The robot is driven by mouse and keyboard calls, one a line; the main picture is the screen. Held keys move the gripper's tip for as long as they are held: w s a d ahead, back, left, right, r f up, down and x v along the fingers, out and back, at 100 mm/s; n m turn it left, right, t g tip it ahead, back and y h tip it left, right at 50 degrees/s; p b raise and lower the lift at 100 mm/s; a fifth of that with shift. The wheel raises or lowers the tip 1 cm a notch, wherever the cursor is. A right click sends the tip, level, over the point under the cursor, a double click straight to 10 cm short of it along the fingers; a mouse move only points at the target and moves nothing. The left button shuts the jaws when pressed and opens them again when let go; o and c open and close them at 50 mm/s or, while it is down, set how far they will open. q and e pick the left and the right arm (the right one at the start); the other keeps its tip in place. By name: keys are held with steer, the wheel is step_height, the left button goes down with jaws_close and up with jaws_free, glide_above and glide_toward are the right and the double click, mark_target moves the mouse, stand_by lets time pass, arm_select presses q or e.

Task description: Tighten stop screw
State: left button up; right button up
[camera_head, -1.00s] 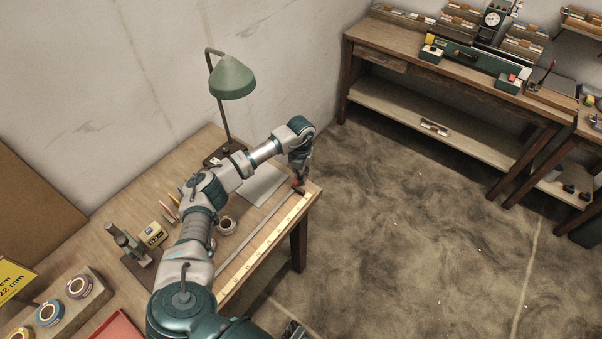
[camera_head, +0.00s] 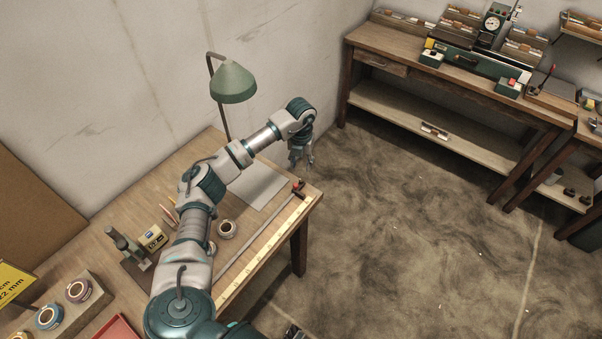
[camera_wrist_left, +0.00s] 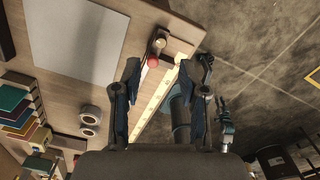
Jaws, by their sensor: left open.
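The stop (camera_head: 298,187) sits at the far right end of the metal rail on the bench, dark with a red part. In the left wrist view, the red screw knob (camera_wrist_left: 153,62) shows between my fingers, nearer the left one. My left gripper (camera_head: 302,165) is open and empty above and slightly behind the stop, apart from it; its spread fingers also show in the left wrist view (camera_wrist_left: 169,64). Part of my right gripper (camera_head: 292,332) shows at the bottom edge of the head view, too cropped to read its jaws.
A yellow measuring strip (camera_head: 262,252) runs along the bench's front edge beside the rail (camera_head: 250,240). A grey sheet (camera_head: 258,187), a tape roll (camera_head: 227,229) and a green lamp (camera_head: 233,83) stand or lie nearby. Open floor lies right of the bench.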

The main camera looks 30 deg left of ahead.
arm_select(q)
step_height(320, 180, up, 4)
steer(key=shift+f, duration=0.1)
stand_by(0.6)
